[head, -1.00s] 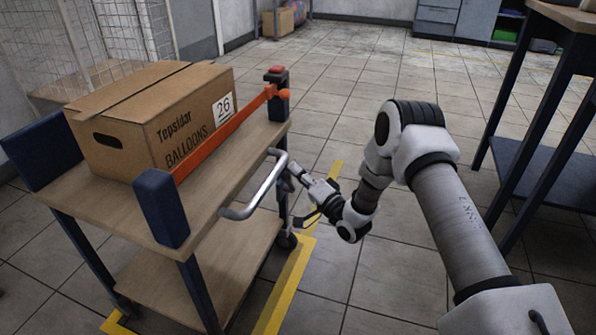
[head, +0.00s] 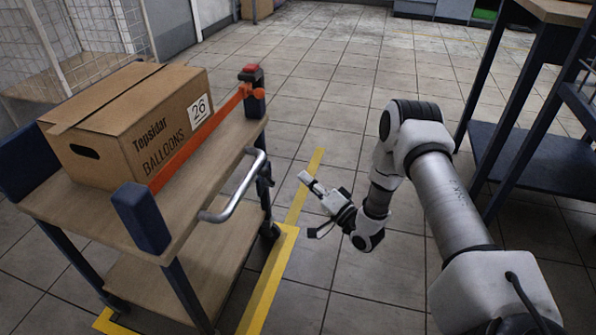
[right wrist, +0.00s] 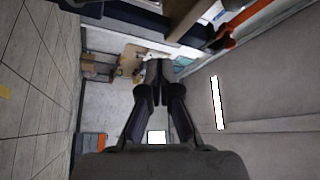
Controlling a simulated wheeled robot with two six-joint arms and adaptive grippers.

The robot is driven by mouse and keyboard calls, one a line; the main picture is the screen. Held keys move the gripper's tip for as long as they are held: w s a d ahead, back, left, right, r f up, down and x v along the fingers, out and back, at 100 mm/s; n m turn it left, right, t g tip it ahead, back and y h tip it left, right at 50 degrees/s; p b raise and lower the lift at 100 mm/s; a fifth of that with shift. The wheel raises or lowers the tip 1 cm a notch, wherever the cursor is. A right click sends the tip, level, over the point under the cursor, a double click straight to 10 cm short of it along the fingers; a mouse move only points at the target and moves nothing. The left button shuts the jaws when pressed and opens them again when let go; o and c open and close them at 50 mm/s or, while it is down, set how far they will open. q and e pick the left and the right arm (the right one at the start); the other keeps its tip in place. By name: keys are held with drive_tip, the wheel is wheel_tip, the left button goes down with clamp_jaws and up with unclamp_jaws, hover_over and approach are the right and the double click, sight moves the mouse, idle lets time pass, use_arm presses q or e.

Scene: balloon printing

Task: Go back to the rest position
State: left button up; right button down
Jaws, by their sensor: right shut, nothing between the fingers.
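My right gripper (head: 307,207) is shut and empty, held in the open to the right of the cart's metal handle (head: 241,190), with a clear gap between them. In the right wrist view its two dark fingers (right wrist: 158,72) meet at the tips. My right arm comes in from the lower right, bent at the elbow. My left gripper is not in view.
A wooden-shelved cart (head: 196,205) with dark blue posts stands at left, carrying a cardboard balloon box (head: 130,125) behind an orange bar (head: 203,137). A dark-legged table (head: 535,160) stands at right. Tiled floor with yellow lines lies free between them.

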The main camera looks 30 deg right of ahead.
drive_tip(key=a+n+g+y, duration=0.1)
drive_tip(key=a+y, duration=0.1)
drive_tip(key=a, duration=0.5)
drive_tip(key=s+a+f+n+g+h, duration=0.2)
drive_tip(key=s+a+f+g, duration=0.5)
drive_tip(key=a+f, duration=0.25)
drive_tip(key=s+d+f+n+g+h, duration=0.1)
drive_tip(key=s+f+n+g+h, duration=0.2)
drive_tip(key=s, duration=0.6)
drive_tip(key=s+d+f+n+g, duration=0.1)
drive_tip(key=s+f+n+g, duration=0.15)
drive_tip(key=s+g, duration=0.45)
drive_tip(key=s+d+f+n+g+h, duration=0.1)
drive_tip(key=s+d+f+g+h, duration=0.15)
drive_tip(key=s, duration=0.85)
wheel_tip(320, 180, up, 37)
drive_tip(key=a+p, duration=0.1)
drive_tip(key=p, duration=3.7)
drive_tip(key=shift+w+y+p, duration=0.15)
drive_tip(key=shift+y+p, duration=0.15)
drive_tip(key=shift+y, duration=0.15)
